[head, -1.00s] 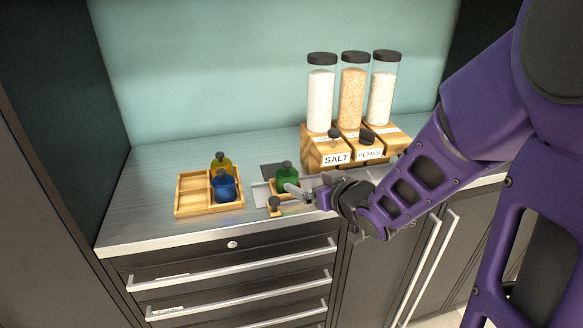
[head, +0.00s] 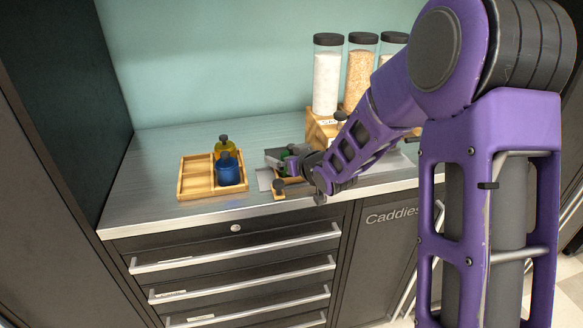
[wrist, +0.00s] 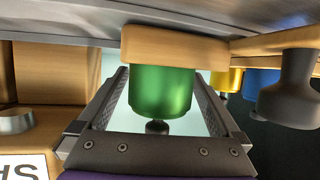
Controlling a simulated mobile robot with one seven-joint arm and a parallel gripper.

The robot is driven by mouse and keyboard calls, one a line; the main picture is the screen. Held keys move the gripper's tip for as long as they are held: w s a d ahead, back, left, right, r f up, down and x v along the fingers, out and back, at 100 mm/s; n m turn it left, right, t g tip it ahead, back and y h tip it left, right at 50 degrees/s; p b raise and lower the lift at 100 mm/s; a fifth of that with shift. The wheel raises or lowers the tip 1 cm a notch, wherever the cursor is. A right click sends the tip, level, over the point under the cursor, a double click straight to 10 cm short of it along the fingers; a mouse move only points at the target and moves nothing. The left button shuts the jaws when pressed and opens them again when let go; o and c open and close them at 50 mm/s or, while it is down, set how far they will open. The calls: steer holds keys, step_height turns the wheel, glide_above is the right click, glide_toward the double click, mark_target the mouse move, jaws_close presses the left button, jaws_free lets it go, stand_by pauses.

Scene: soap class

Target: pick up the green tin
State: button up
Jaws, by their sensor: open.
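The green tin (wrist: 160,92) shows in the wrist view, which is upside down, with its black knob (wrist: 157,127) towards the picture's bottom. It sits in a small wooden holder (wrist: 175,46). My gripper (wrist: 161,78) is open, with one finger on each side of the tin; I cannot tell if either finger touches it. In the head view my gripper (head: 291,164) is low over the counter, and only a bit of the green tin (head: 283,155) shows; the rest is hidden behind my gripper and wrist.
A wooden tray (head: 195,180) left of my gripper holds a blue tin (head: 230,173) and a yellow tin (head: 224,146). A dark knob (head: 279,185) stands just in front of the gripper. Tall dispensers (head: 327,75) on wooden bases stand behind my arm. The counter's left part is clear.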

steer(key=c, duration=1.5)
steer(key=shift+w, duration=0.1)
steer(key=shift+c, duration=0.4)
steer(key=shift+r, duration=0.1)
